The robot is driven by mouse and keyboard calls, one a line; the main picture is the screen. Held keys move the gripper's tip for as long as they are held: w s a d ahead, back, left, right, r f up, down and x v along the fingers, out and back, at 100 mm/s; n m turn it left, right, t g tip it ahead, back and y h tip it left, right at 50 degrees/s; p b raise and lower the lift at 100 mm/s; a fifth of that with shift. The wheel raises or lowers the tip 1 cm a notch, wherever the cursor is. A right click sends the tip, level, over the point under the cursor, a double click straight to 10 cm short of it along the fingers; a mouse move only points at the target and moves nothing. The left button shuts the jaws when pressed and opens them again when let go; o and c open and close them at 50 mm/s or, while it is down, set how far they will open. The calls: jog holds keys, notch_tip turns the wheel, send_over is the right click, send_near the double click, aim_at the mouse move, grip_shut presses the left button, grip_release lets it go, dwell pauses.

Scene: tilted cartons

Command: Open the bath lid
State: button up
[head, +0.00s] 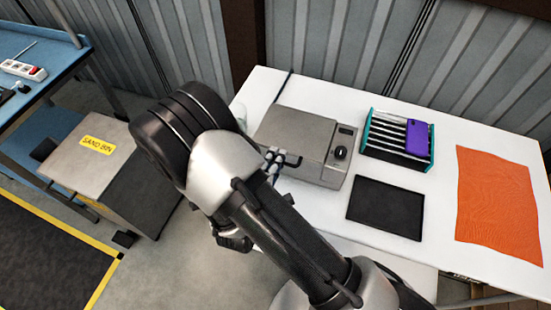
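The bath (322,165) is a grey metal box on the white table, with a dark knob and a small dark display on its right part. Its lid (300,132) is a flat grey plate that looks closed. My gripper (284,158) shows only in part, as small dark pieces at the bath's front left edge. My arm hides much of it. I cannot tell whether it touches the lid or whether its fingers are open or shut.
A teal-sided rack (390,140) with a purple item (417,139) stands right of the bath. A black tray (386,208) and an orange cloth (497,205) lie on the table (440,185). A sand bin (88,165) stands left.

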jog(key=shift+s+f, duration=0.15)
jog(key=shift+f, duration=0.15)
grip_shut()
